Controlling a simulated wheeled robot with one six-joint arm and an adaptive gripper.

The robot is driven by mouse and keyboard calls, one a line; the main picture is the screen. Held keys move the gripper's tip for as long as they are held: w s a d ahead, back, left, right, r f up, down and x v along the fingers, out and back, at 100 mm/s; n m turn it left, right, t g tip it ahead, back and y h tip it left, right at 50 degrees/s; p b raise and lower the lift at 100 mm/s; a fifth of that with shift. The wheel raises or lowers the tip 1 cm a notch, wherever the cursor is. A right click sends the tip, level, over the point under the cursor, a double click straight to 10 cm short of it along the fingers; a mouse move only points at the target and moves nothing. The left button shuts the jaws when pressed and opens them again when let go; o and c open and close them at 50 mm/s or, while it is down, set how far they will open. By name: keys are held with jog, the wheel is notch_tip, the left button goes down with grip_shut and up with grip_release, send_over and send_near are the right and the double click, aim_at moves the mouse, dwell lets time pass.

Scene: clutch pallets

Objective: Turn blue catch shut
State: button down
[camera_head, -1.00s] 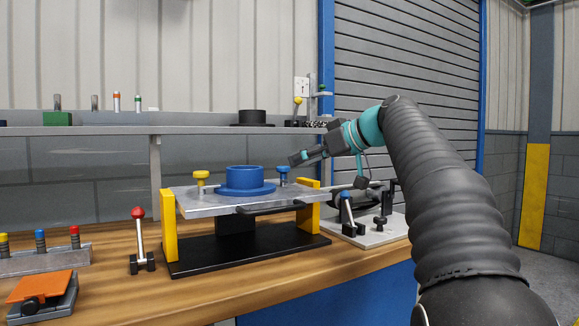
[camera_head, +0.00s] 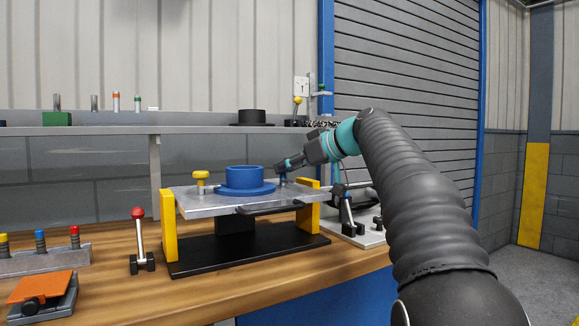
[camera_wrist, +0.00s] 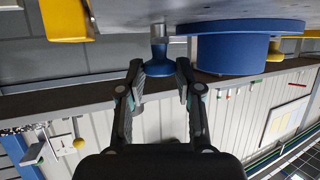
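The blue catch (camera_wrist: 158,62) is a flared knob on a short stem on the grey plate (camera_head: 200,207). It shows upside down in the wrist view, between my fingertips. My gripper (camera_wrist: 160,74) is open, with a finger on each side of the knob; I cannot tell whether either touches it. In the head view my gripper (camera_head: 282,164) is at the right end of the plate and hides most of the catch. A blue flanged cup (camera_head: 244,179) sits on the plate just left of the catch. A yellow catch (camera_head: 200,181) stands at the plate's left end.
Yellow posts (camera_head: 168,233) carry the plate above a black base (camera_head: 240,251). A red-knobbed lever (camera_head: 138,230) stands at left front. Another lever fixture (camera_head: 349,218) is at the right, near my arm. A shelf (camera_head: 180,130) runs behind.

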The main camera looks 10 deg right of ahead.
jog(key=shift+s+a+f+m+t+h+b, duration=0.15)
jog(key=shift+m+t+h+b, duration=0.1)
jog(key=shift+m+h+b, duration=0.2)
jog(key=shift+s+a+m+t+h+b, duration=0.15)
jog(key=shift+m+t+h+b, duration=0.1)
jog(key=shift+m+h+b, duration=0.15)
jog(key=shift+w+m+t+h, duration=0.1)
jog(key=shift+m+t+h, duration=0.6)
jog(key=shift+m+h, duration=0.7)
jog(key=c, duration=0.8)
grip_release()
jog(key=v, duration=1.2)
jog(key=shift+a, duration=0.15)
